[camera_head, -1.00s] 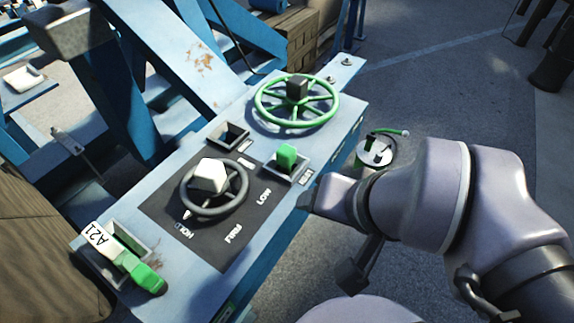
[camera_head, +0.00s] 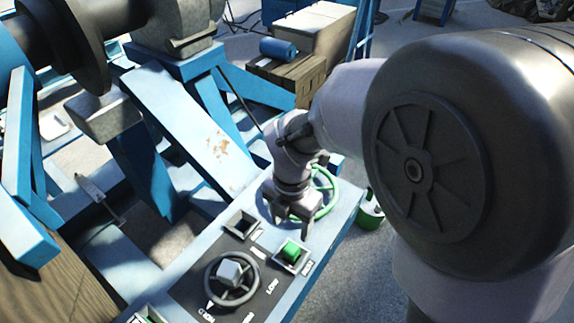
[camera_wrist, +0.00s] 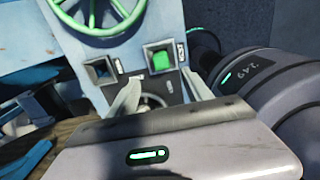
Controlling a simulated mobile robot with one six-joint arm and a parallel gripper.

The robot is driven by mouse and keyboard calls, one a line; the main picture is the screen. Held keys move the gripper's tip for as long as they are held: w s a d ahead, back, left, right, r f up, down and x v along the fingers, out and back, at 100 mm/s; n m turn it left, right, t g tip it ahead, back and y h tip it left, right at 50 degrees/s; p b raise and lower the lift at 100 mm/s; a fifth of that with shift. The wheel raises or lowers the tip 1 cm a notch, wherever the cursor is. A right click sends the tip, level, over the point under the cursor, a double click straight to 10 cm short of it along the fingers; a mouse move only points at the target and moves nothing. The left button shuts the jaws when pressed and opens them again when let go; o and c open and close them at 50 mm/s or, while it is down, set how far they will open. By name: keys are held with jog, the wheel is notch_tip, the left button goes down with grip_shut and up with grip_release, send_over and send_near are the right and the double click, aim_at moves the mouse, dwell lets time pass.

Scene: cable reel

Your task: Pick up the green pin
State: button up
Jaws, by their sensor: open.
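The green pin (camera_head: 291,250) shows as a short green block standing in a square socket on the blue control panel (camera_head: 332,222). In the wrist view the green pin (camera_wrist: 160,62) sits in the right one of two sockets, beyond my fingertips. My gripper (camera_head: 292,218) is open with nothing between its fingers. It hangs over the panel near the green handwheel, behind the pin in the head view and apart from it. In the wrist view my gripper's (camera_wrist: 162,92) two pale fingers stand apart, with the handwheel hub dimly seen between them.
A green handwheel (camera_head: 326,192) stands on the panel behind my gripper. An empty square socket (camera_head: 240,225) is left of the pin. A dark handwheel (camera_head: 214,290) with a white hub is in front. A green pot (camera_head: 370,215) stands on the floor to the right.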

aim_at(292, 247)
notch_tip(292, 247, down, 7)
jog(key=shift+r+b, duration=0.2)
jog(key=shift+b, duration=0.4)
notch_tip(292, 247, down, 6)
jog(key=shift+s+r+b, duration=0.1)
jog(key=shift+r+b, duration=0.1)
jog(key=shift+b, duration=0.45)
jog(key=shift+s+d+r, duration=0.1)
jog(key=c, duration=0.3)
grip_shut()
